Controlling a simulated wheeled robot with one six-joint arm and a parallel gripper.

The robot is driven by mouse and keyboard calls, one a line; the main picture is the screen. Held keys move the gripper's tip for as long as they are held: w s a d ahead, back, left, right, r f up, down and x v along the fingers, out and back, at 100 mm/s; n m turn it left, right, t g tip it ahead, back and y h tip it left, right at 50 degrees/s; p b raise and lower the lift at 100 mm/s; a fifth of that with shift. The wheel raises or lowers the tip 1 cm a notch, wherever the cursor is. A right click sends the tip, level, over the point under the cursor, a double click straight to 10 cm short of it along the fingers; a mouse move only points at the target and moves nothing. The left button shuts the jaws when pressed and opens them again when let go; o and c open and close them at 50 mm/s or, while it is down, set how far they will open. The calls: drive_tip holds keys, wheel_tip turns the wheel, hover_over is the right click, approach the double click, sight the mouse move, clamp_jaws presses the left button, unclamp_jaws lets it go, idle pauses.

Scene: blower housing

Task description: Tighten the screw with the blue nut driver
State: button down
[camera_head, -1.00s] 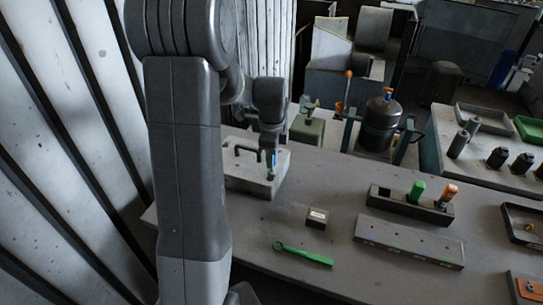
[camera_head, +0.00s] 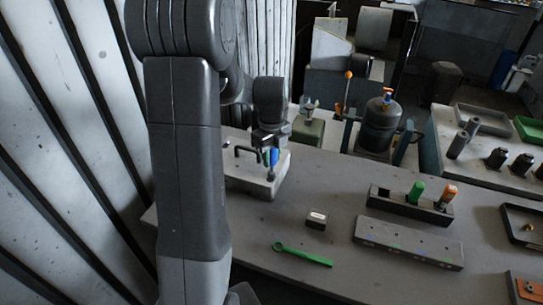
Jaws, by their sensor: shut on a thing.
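The blue nut driver (camera_head: 274,157) is held in my gripper (camera_head: 271,150), which is shut on its handle. The driver points down, with its shaft over the right part of the grey blower housing block (camera_head: 245,183). Its tip is near the block's top face; I cannot tell whether it touches. The screw is too small or hidden to see. A dark handle (camera_head: 246,152) stands on the block's left part, beside the driver. My arm covers the block's left surroundings.
On the table (camera_head: 310,180) lie a green wrench (camera_head: 302,255) and a small box (camera_head: 316,219). A dark rack (camera_head: 408,205) holds a green (camera_head: 416,191) and an orange driver (camera_head: 447,196). A grey bar with holes (camera_head: 408,242) lies in front. The table between block and rack is clear.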

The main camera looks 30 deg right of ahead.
drive_tip(key=shift+r+p, duration=1.2)
drive_tip(key=shift+r, duration=2.7)
